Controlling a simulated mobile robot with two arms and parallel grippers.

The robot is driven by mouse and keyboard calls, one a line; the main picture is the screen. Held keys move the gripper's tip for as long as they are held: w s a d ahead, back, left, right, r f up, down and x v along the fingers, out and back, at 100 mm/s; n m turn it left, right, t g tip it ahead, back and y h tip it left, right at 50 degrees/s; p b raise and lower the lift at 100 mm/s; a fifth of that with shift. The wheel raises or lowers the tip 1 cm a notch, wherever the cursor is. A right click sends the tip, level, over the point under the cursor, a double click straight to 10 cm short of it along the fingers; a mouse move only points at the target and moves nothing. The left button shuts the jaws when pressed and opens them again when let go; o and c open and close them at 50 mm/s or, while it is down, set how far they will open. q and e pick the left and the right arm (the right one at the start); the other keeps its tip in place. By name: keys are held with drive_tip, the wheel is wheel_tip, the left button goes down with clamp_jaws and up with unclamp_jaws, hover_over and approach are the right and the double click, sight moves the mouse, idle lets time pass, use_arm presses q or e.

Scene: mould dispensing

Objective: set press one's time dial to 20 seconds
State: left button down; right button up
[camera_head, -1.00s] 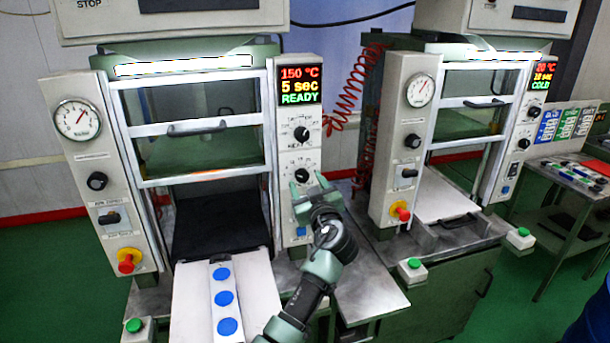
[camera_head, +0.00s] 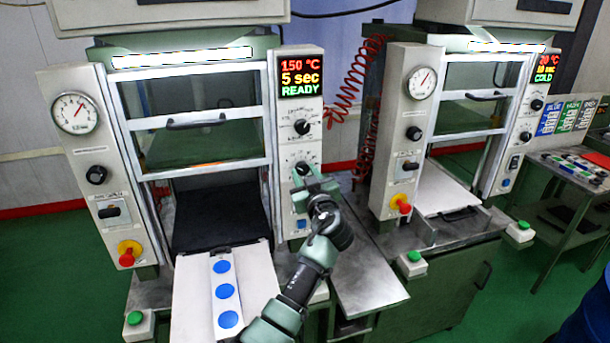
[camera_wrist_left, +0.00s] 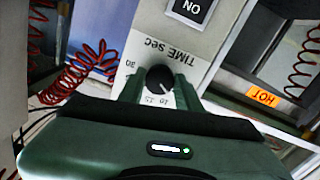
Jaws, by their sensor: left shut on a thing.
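Press one's time dial (camera_head: 302,168) is the lower black knob on the white panel at the right of the left press. In the left wrist view the black dial (camera_wrist_left: 160,77) shows upside down, below the label "TIME sec". My left gripper (camera_head: 306,175) is at the panel, shut on the dial with one finger at each side. Its fingers partly cover the scale, so the pointer's exact setting cannot be read. Press one's display (camera_head: 302,78) reads 150 °C, 5 sec, READY. My right gripper is not in view.
Another black knob (camera_head: 302,127) sits just above the time dial, and a blue button (camera_head: 301,224) below it. A white plate with several blue discs (camera_head: 226,291) lies in front of the press. The second press (camera_head: 409,120) stands to the right, showing COLD.

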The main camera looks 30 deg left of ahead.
use_arm(q)
drive_tip(key=shift+f+m+b, duration=0.15)
drive_tip(key=shift+m+b, duration=0.35)
drive_tip(key=shift+m, duration=1.2)
drive_tip(key=m, duration=0.3)
drive_tip(key=shift+r+m+b, duration=0.2)
drive_tip(key=shift+m+b, duration=0.1)
drive_tip(key=shift+b, duration=0.05)
drive_tip(key=m+p, duration=0.1)
drive_tip(key=m, duration=0.3)
drive_tip(key=shift+s+a+r, duration=0.1)
drive_tip(key=m+p, duration=0.1)
drive_tip(key=m, duration=0.2)
drive_tip(key=shift+m, duration=0.4)
drive_tip(key=shift+m+g+p, duration=0.3)
drive_tip(key=shift+m+p, duration=0.35)
drive_tip(key=shift+m, duration=0.45)
drive_tip(key=c, duration=1)
unclamp_jaws()
